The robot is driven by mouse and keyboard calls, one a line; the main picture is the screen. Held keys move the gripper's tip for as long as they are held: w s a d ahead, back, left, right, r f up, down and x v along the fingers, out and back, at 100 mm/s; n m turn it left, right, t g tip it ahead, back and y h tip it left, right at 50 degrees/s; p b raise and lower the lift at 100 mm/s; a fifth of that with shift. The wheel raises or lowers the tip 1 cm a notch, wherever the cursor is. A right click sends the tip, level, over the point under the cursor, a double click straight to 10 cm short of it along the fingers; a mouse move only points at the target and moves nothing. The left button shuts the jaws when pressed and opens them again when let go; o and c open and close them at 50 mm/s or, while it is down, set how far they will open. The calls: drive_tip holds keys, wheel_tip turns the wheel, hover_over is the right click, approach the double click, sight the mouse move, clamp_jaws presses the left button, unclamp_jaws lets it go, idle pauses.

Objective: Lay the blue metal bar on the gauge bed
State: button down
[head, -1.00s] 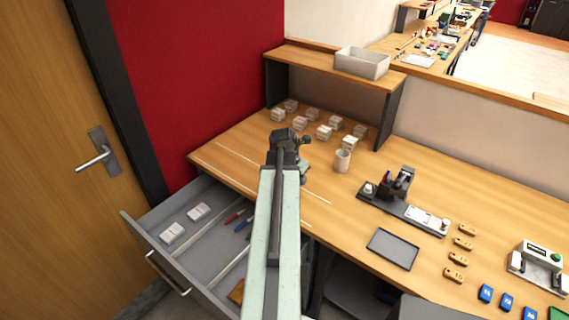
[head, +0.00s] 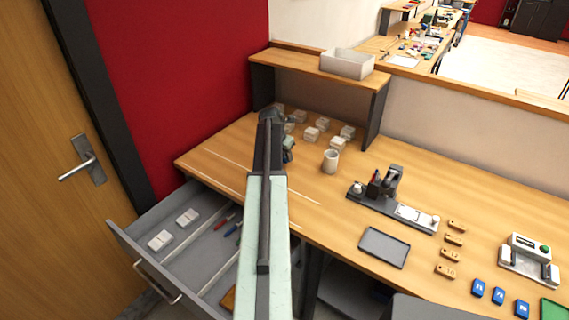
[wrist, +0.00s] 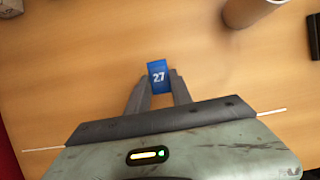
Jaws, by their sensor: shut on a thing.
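My gripper (wrist: 157,92) is shut on a blue metal bar (wrist: 157,76) marked 27, which sits between the fingertips above the wooden desk in the wrist view. In the head view my own arm hides the fingertips and this bar. Several other blue bars (head: 498,296) lie in a row at the lower right of the desk. A pale device (head: 530,262) with a small display and a green button stands behind them at the far right. I cannot tell for sure which part is the gauge bed.
A white cup (head: 330,161) stands right of my arm, and white blocks (head: 311,134) lie under the shelf. A black-based machine (head: 385,200), a dark tray (head: 384,248) and wooden tags (head: 453,240) are further right. An open drawer (head: 180,245) juts out at left.

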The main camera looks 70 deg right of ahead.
sight(284, 159)
wheel_tip(284, 159, down, 4)
drive_tip(key=b, duration=0.3)
drive_tip(key=shift+r+p, duration=0.3)
drive_tip(key=shift+f, duration=0.2)
drive_tip(key=c, duration=1.1)
unclamp_jaws()
drive_tip(key=shift+c, duration=0.2)
drive_tip(key=p+v, duration=1.1)
drive_tip(key=v, duration=0.1)
drive_tip(key=shift+r, duration=0.2)
